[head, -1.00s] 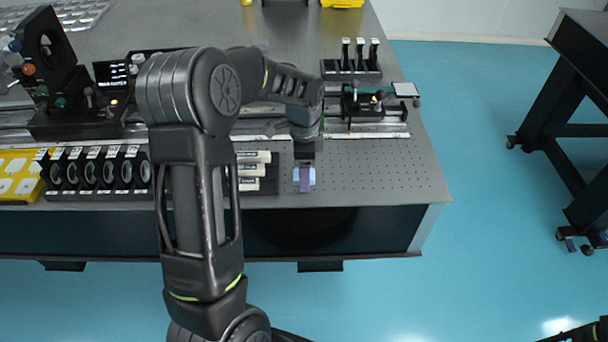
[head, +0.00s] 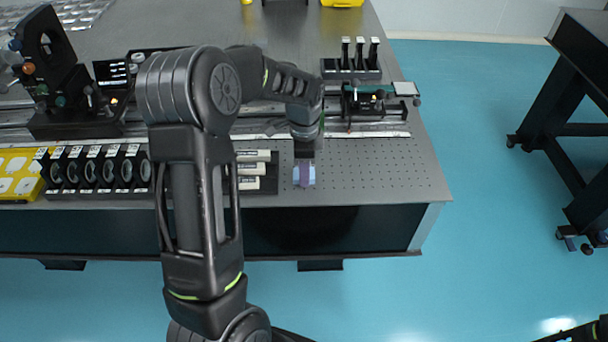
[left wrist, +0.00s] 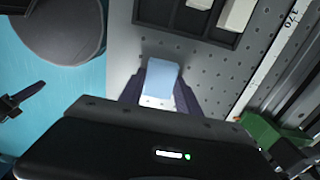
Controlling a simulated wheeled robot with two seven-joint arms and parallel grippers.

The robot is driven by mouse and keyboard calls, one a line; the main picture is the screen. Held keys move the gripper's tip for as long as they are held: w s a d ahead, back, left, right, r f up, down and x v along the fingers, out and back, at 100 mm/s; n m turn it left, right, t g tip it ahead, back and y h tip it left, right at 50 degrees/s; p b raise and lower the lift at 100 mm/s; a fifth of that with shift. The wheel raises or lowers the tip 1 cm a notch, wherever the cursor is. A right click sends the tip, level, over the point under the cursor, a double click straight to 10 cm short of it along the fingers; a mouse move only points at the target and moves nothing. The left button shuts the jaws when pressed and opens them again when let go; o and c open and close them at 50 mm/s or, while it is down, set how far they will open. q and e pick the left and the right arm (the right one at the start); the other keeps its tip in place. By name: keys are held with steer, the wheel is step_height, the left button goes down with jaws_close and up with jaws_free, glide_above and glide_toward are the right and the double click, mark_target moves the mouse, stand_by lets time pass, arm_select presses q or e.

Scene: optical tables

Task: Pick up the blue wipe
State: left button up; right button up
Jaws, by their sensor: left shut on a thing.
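The blue wipe (left wrist: 161,80) is a small pale blue rectangle between the two purple fingers of my left gripper (left wrist: 158,95) in the left wrist view. The fingers are shut on it. In the head view the left gripper (head: 304,176) is near the front edge of the optical table (head: 380,185), and pale blue parts of the wipe (head: 311,181) show beside the purple finger. I cannot tell whether the wipe still touches the table top. My right gripper is not clearly in view; only a dark part shows at the bottom right corner.
A dark tray of white labelled pieces (head: 254,169) stands just left of the gripper. A row of round lens mounts (head: 103,172) stands farther left. A rail with optics (head: 370,100) runs behind. The table right of the gripper is bare to its edge.

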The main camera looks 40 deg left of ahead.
arm_select(q)
steer(key=c, duration=0.6)
step_height(320, 180, up, 10)
steer(key=shift+b, duration=0.35)
stand_by(0.4)
steer(key=o, duration=0.8)
steer(key=shift+r, duration=0.1)
steer(key=c, duration=0.7)
